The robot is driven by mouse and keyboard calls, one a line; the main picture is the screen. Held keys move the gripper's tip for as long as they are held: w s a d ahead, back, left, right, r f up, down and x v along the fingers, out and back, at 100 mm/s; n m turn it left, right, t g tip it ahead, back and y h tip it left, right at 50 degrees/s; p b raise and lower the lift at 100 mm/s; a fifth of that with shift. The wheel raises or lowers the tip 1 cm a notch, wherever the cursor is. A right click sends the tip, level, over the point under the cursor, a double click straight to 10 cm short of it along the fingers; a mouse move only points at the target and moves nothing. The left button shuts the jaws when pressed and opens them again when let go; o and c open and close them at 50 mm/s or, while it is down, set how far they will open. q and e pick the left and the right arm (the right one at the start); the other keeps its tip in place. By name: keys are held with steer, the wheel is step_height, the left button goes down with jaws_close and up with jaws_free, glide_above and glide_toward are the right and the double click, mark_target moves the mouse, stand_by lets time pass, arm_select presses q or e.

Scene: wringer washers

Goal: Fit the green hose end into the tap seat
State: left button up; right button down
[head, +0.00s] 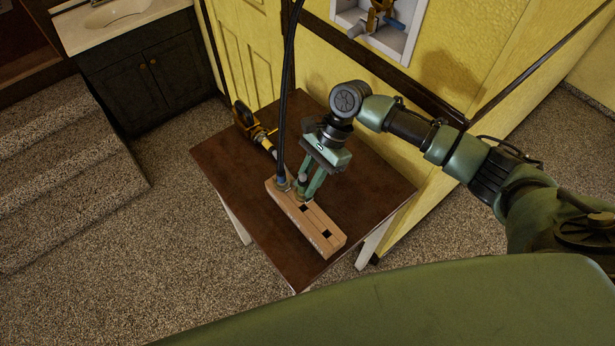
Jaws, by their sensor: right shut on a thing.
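My right gripper (303,196) reaches down over the wooden block (318,222) on the table. My left gripper is out of view.
A dark hose (286,90) hangs from above to the block's far end, close beside my gripper. A yellow and black tool (250,124) lies at the brown table's (229,160) back left. Two square holes in the block look empty. The yellow wall stands behind.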

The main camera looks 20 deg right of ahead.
mark_target(308, 205)
steer(key=shift+f, duration=2)
steer(key=shift+f, duration=1.8)
stand_by(2.5)
steer(key=shift+s+f, duration=0.2)
steer(key=shift+f, duration=0.05)
stand_by(0.7)
steer(key=c, duration=1.1)
jaws_free()
steer(key=shift+w, duration=0.15)
steer(key=o, duration=0.4)
steer(key=shift+r, duration=0.1)
steer(key=shift+o, duration=0.2)
